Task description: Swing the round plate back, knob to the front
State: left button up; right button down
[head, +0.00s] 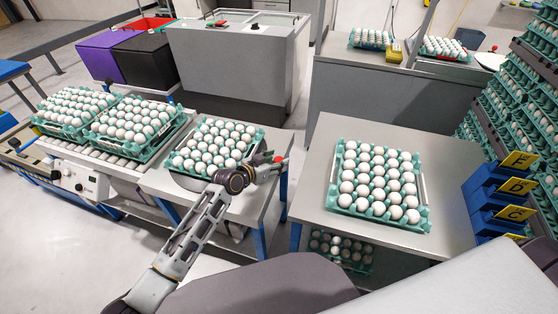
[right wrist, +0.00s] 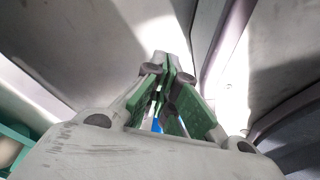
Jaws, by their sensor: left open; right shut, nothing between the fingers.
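The round plate (head: 186,181) is mostly hidden under a green egg tray (head: 232,121) on the middle table. A light rim shows at the tray's lower left. A small red knob (head: 279,159) shows at the right side, right of the tray's corner. My left gripper (head: 272,165) is open, with its fingers beside the knob; I cannot tell whether they touch it. My right gripper (right wrist: 168,66) is shut and empty in the right wrist view, its green finger pads together. It does not show in the head view.
Two full egg trays (head: 125,144) stand on the roller conveyor at left. Another full tray (head: 337,191) lies on the right table (head: 448,160). Blue bins with yellow letter cards (head: 516,187) stand at that table's right edge. A tall grey cabinet (head: 235,66) stands behind.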

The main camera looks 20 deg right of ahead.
pick_arm(q)
jog(key=shift+x, duration=0.9)
jog(key=shift+w+d+f, duration=0.1)
jog(key=shift+w+d, duration=0.05)
pick_arm(e)
jog(key=shift+w+a+r, duration=0.15)
jog(key=shift+w, duration=0.4)
jog(key=shift+w+a+r, duration=0.1)
jog(key=shift+w, duration=0.4)
pick_arm(q)
jog(key=shift+c, duration=0.5)
grip_shut()
pick_arm(e)
jog(key=shift+s+f, duration=0.15)
jog(key=shift+s, duration=0.15)
